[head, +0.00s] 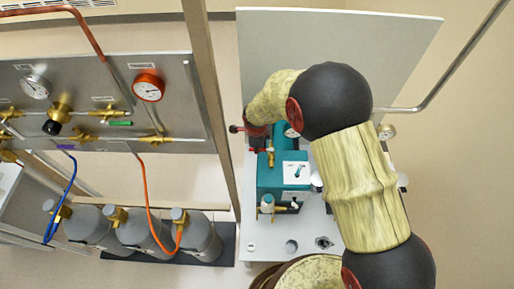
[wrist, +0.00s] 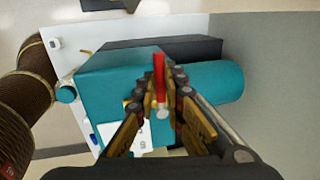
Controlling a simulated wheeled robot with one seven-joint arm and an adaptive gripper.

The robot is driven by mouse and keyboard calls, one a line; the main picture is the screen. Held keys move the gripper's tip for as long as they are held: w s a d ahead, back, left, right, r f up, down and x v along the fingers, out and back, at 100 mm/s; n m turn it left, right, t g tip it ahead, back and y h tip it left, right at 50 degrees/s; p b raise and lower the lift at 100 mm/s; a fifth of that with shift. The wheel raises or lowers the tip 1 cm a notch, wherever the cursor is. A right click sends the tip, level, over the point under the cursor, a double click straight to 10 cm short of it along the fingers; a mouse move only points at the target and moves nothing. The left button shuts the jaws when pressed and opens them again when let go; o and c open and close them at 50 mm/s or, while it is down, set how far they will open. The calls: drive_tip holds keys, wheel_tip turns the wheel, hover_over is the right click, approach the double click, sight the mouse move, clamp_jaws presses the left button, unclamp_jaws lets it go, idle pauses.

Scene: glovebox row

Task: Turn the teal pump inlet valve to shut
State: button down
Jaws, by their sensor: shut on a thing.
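The teal pump (head: 283,178) stands on a white bench top at the centre of the head view. It also fills the middle of the wrist view (wrist: 105,80). A small brass valve (head: 270,157) sits at its upper left in the head view, with a red lever (head: 257,150) beside it. In the wrist view my gripper (wrist: 166,82) is shut on the red lever (wrist: 158,72), which stands between the two fingers. The valve body is mostly hidden by the fingers there. I cannot tell the lever's exact angle to the pipe.
A grey panel with gauges and brass valves (head: 105,105) is at the left, above grey gas cylinders (head: 140,232). A tall frame post (head: 210,110) stands between it and the bench (head: 257,245). A pale board (head: 300,40) rises behind the pump.

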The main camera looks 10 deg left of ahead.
drive_tip(key=c, duration=1.9)
unclamp_jaws()
drive_tip(key=shift+r, duration=0.1)
drive_tip(key=r, duration=0.4)
drive_tip(key=s+r, duration=0.1)
drive_tip(key=r, duration=0.2)
drive_tip(key=s+r, duration=0.1)
drive_tip(key=r, duration=0.3)
drive_tip(key=shift+s+d+r, duration=0.1)
drive_tip(key=shift+d+r, duration=0.05)
drive_tip(key=shift+r, duration=0.15)
